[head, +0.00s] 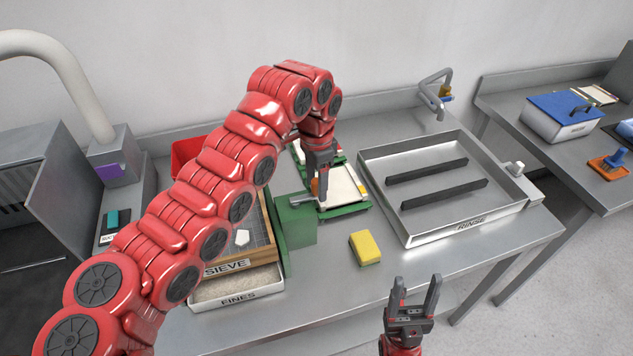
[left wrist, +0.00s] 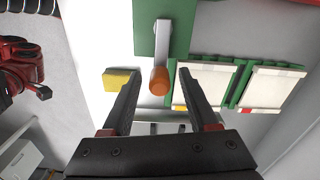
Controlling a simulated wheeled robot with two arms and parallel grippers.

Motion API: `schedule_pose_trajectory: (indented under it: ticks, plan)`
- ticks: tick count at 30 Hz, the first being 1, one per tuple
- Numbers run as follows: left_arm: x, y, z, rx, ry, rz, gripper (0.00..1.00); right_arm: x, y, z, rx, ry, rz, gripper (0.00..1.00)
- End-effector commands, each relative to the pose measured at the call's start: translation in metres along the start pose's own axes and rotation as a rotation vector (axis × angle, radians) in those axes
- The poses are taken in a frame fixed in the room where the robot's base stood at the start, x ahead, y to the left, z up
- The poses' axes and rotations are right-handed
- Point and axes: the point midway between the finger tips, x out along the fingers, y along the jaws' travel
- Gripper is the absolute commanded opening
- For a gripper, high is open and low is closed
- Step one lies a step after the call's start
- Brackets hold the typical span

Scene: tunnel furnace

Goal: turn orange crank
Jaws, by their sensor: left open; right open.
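The orange crank handle (head: 315,187) stands on a grey crank arm (left wrist: 162,42) fixed to a green block (head: 298,226) beside the sieve. My left gripper (head: 319,190) points down at the handle, which it partly hides in the head view. In the left wrist view the orange handle (left wrist: 159,82) appears between the two open fingers (left wrist: 159,76). The jaws are apart and not closed on it. I cannot tell how deep the handle sits between them. My right gripper (head: 416,294) is open and empty in front of the table's near edge.
A sieve box (head: 240,267) over a fines tray (head: 238,291) stands left of the green block. Green-framed plates (head: 345,210) lie right behind the crank. A yellow sponge (head: 365,248) and the rinse basin (head: 418,233) are to the right.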

Motion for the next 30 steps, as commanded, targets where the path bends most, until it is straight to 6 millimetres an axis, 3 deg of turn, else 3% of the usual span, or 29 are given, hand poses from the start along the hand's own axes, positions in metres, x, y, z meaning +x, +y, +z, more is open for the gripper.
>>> schedule_pose_trajectory:
  ticks: [8, 16, 20, 21, 30]
  plan:
    - [-0.013, -0.001, 0.0, 0.001, -0.002, -0.005, 0.6, 0.0, 0.0, 0.0, 0.0, 0.0, 0.0, 0.6]
    - [-0.058, -0.001, 0.0, 0.0, -0.002, -0.007, 0.6, -0.003, 0.0, 0.001, 0.0, 0.0, 0.0, 0.6]
    - [-0.101, 0.0, -0.001, 0.0, 0.001, -0.005, 0.6, 0.018, 0.001, -0.003, 0.0, 0.0, 0.0, 0.6]
    - [-0.112, 0.0, 0.0, 0.0, 0.001, -0.002, 0.6, 0.032, 0.002, -0.005, 0.0, 0.0, 0.0, 0.6]
    - [-0.161, 0.0, 0.0, 0.0, 0.0, 0.0, 0.6, 0.082, 0.004, -0.014, 0.0, 0.0, 0.0, 0.6]
